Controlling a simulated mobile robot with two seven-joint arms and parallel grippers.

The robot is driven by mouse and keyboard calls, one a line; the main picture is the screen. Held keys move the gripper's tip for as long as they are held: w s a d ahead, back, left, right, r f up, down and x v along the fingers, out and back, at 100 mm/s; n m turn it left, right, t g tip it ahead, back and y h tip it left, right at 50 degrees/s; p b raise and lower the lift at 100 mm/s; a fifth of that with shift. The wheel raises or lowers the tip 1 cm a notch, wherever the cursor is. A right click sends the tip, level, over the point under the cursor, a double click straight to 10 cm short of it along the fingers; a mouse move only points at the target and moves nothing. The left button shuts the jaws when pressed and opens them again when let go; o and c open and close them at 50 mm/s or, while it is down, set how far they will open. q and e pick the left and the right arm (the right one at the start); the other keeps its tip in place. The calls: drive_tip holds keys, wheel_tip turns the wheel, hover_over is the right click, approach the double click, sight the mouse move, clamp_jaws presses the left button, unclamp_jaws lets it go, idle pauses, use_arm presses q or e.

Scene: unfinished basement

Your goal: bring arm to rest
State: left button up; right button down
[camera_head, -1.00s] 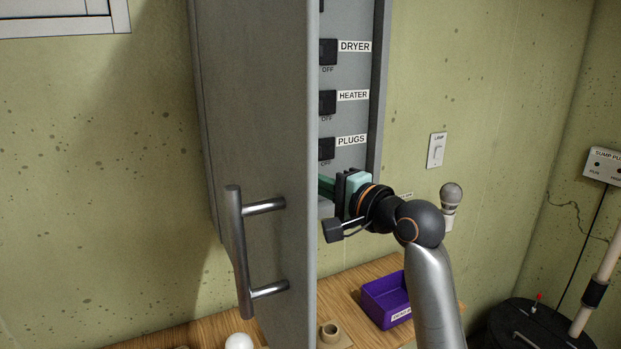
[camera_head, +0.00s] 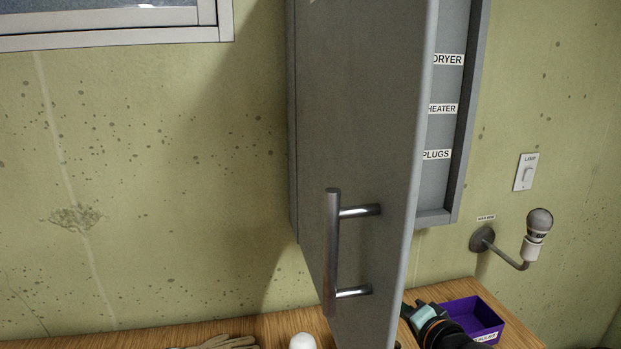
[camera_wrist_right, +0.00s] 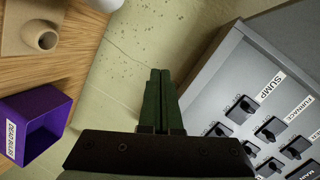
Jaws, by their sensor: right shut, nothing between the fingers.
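My right gripper (camera_head: 408,309) is low in the head view, just right of the grey breaker panel's open door (camera_head: 365,130). In the right wrist view its dark green fingers (camera_wrist_right: 160,74) are together with nothing between them, in front of the wall. The arm runs off the bottom edge of the head view. My left gripper is not in view.
The door has a bar handle (camera_head: 332,255) and hides part of the panel (camera_head: 452,85). A purple bin (camera_head: 487,320) stands close right of my gripper on the wooden bench (camera_head: 425,294). A lamp bulb (camera_head: 539,225) sticks out from the wall. A white bulb (camera_head: 302,341) is at the bottom.

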drive_tip(key=s+f+n+g+h, duration=0.1)
drive_tip(key=s+f+n+g, duration=0.15)
drive_tip(key=s+f, duration=0.6)
drive_tip(key=s+f+n+g+h, duration=0.1)
drive_tip(key=s+f+n, duration=0.3)
drive_tip(key=f, duration=0.8)
drive_tip(key=s+f+n, duration=0.2)
drive_tip(key=s+f, duration=0.3)
drive_tip(key=s, duration=0.3)
drive_tip(key=s+f+n+g, duration=0.1)
drive_tip(key=s+f+n, duration=0.2)
drive_tip(key=s, duration=0.6)
drive_tip(key=shift+f+h, duration=0.3)
drive_tip(key=shift+f, duration=0.65)
